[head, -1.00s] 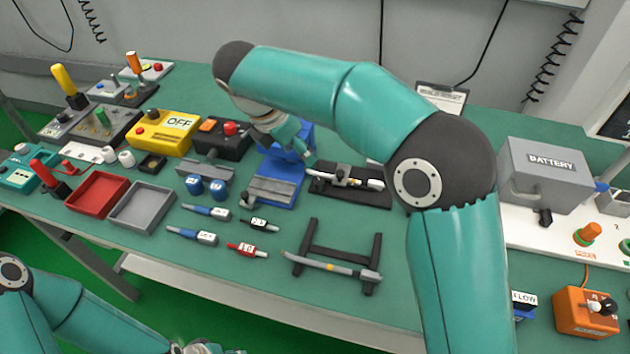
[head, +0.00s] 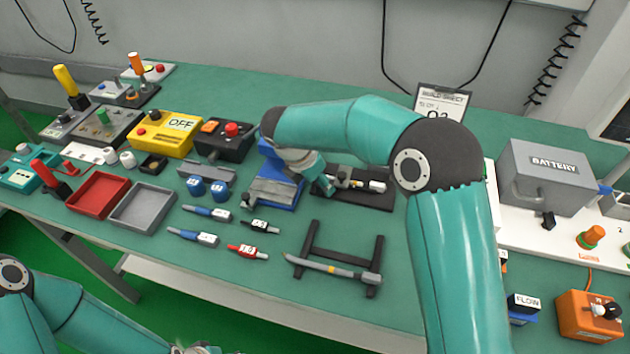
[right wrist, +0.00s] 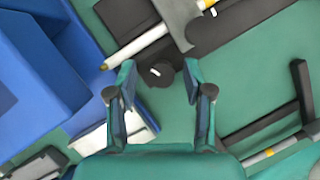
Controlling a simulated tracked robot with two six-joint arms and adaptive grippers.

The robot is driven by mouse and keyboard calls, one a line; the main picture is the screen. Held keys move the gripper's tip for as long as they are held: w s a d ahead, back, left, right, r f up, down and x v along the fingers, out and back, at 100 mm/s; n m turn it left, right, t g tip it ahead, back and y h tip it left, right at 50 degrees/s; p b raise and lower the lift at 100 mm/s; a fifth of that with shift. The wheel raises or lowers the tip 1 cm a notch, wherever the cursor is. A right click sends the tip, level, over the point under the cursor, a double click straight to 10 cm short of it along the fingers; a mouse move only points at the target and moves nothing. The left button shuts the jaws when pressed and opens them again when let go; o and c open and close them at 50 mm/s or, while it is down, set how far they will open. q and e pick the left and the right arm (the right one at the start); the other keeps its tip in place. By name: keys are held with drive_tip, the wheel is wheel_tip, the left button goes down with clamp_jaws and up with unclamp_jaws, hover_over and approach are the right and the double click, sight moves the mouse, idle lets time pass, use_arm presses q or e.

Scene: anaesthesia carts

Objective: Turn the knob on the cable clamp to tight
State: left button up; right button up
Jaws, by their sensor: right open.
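The cable clamp is a black base (head: 375,200) with a grey bracket and a pale cable (head: 376,186) lying through it. In the right wrist view the grey bracket (right wrist: 178,20) shows at the top, with the cable (right wrist: 138,46) slanting under it. The clamp's dark round knob (right wrist: 159,75) has a white mark and sits at the base's near edge. My right gripper (right wrist: 156,84) is open, its fingertips on either side of the knob, with gaps visible; contact cannot be told. My left gripper (head: 195,349) is at the bottom edge, partly cut off.
A blue fixture (head: 272,187) stands close left of the clamp. A black stand with a cable (head: 330,267) lies in front. Several labelled plugs (head: 205,212) lie left of it. A grey battery box (head: 545,175) is at the right.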

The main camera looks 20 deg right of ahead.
clamp_jaws()
drive_tip(key=shift+r+m+p, duration=0.2)
drive_tip(key=shift+m+p, duration=0.2)
drive_tip(key=shift+p, duration=0.15)
drive_tip(key=shift+f+m, duration=0.1)
drive_tip(key=shift+m, duration=0.2)
unclamp_jaws()
drive_tip(key=shift+w, duration=0.1)
